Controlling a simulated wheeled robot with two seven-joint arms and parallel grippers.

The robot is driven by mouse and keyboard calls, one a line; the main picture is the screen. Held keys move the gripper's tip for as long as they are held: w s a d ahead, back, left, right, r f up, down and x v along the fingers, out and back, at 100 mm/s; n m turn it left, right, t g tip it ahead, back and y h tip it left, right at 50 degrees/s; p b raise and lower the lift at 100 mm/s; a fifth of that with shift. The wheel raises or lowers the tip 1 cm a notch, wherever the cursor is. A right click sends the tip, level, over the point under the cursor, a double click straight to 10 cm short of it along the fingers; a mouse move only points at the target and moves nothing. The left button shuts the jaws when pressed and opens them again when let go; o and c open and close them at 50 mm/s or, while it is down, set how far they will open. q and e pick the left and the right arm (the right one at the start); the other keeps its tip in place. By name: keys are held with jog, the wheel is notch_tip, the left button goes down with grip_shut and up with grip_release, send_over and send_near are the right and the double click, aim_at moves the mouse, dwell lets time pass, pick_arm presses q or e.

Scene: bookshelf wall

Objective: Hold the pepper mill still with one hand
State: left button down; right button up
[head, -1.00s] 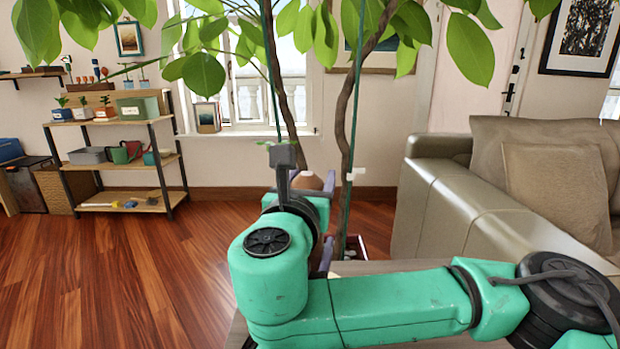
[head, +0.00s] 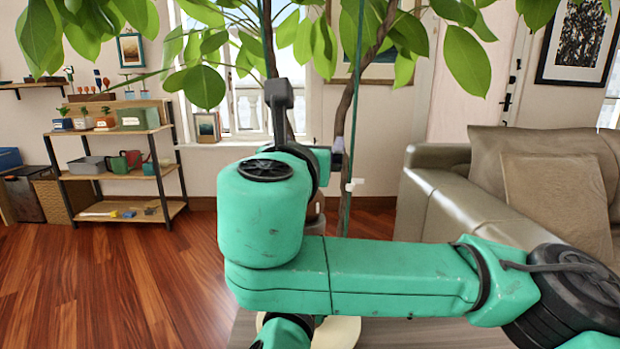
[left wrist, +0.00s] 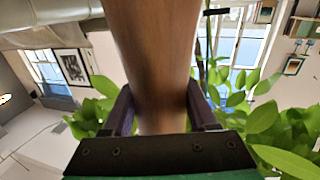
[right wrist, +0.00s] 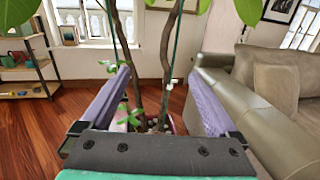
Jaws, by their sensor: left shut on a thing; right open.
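The pepper mill (left wrist: 155,60) is a smooth brown wooden body filling the middle of the left wrist view. My left gripper (left wrist: 160,110) has its dark fingers on either side of it, shut on it. In the head view my right arm hides most of the mill; a small brown part (head: 316,218) that looks like it shows beside the arm. My right gripper (right wrist: 161,78) is open and empty in the right wrist view, with only the distant plant between its fingers. In the head view its fingertip (head: 338,146) shows above the forearm.
A wooden tabletop (head: 430,334) lies under my right arm, with a cream round thing (head: 337,334) partly hidden on it. A leafy plant (head: 350,120) stands beyond. A sofa (head: 450,210) is at right, a shelf (head: 120,175) at left.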

notch_tip(320, 180, up, 2)
jog(key=shift+r, duration=0.2)
jog(key=w+d+f+m+g+y, duration=0.3)
jog(key=d+f+m+g+y, duration=0.1)
jog(key=d+f+m+y, duration=0.3)
jog(key=s+f+m+g+y, duration=0.35)
jog(key=s+m+y, duration=0.75)
jog(key=m, duration=0.4)
jog(key=x, duration=1.2)
jog(key=shift+g, duration=0.35)
